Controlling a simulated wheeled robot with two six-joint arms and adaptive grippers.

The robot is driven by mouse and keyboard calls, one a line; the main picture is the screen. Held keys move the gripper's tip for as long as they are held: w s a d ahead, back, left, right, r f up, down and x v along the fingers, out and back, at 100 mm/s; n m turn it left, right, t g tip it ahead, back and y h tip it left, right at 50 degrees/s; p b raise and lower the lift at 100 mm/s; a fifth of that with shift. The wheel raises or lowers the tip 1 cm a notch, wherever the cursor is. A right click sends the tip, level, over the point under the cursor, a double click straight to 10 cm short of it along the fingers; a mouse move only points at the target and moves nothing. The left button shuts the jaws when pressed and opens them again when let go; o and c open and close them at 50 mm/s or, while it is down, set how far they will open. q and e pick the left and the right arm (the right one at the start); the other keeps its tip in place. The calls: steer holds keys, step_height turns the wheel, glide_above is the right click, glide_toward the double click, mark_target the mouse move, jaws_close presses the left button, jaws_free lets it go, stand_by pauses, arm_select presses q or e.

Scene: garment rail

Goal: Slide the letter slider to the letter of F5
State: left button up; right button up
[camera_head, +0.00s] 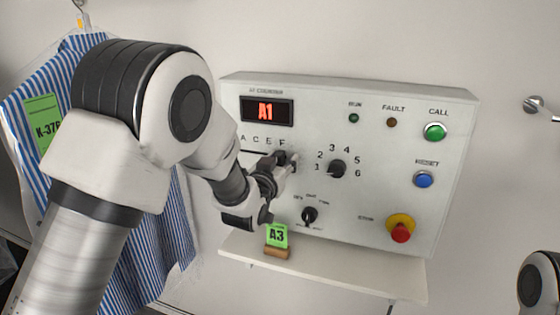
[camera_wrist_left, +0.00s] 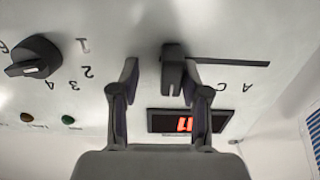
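The letter slider's dark knob (camera_wrist_left: 172,70) stands between the two fingers of my left gripper (camera_wrist_left: 165,75) in the left wrist view, closer to the right-hand finger. A gap shows on its other side, so the gripper is open around it. The slider track (camera_wrist_left: 235,62) runs to the right in that view, towards the upside-down letters C and A. In the head view my left gripper (camera_head: 281,166) is at the panel below the letter F, hiding part of the track. My right gripper is out of view.
The control panel (camera_head: 455,160) carries a number dial (camera_head: 337,168), a smaller knob (camera_head: 309,214), a green button (camera_head: 434,131), a blue button (camera_head: 423,179) and a red stop button (camera_head: 401,231). A shelf (camera_head: 370,275) below holds a green A3 tag (camera_head: 277,236). A striped shirt (camera_head: 172,230) hangs left.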

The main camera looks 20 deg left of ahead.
arm_select(q)
steer(key=shift+s+a, duration=0.25)
steer(key=shift+a, duration=0.05)
steer(key=s, duration=1.1)
steer(key=shift+s, duration=0.25)
steer(key=shift+d, duration=0.1)
steer(key=s+a+f+n+g, duration=0.1)
steer(key=s+f+g, duration=0.2)
steer(key=f, duration=0.7)
steer(key=s+a+f+g, duration=0.1)
steer(key=s+f+g, duration=0.15)
steer(key=f, duration=0.75)
steer(key=s+a+f+n+g, duration=0.15)
steer(key=s+f, duration=0.25)
steer(key=f, duration=0.7)
steer(key=s+f+g, duration=0.3)
steer(key=s+f, duration=0.1)
steer(key=s, duration=0.4)
steer(key=s+f+m+g, duration=0.1)
steer(key=s+f+g, duration=0.3)
steer(key=s, duration=0.4)
steer(key=s+a+f+g, duration=0.1)
steer(key=s+f+g, duration=0.3)
steer(key=s+f, duration=0.2)
steer(key=shift+s+m, duration=0.35)
steer(key=shift+s, duration=0.7)
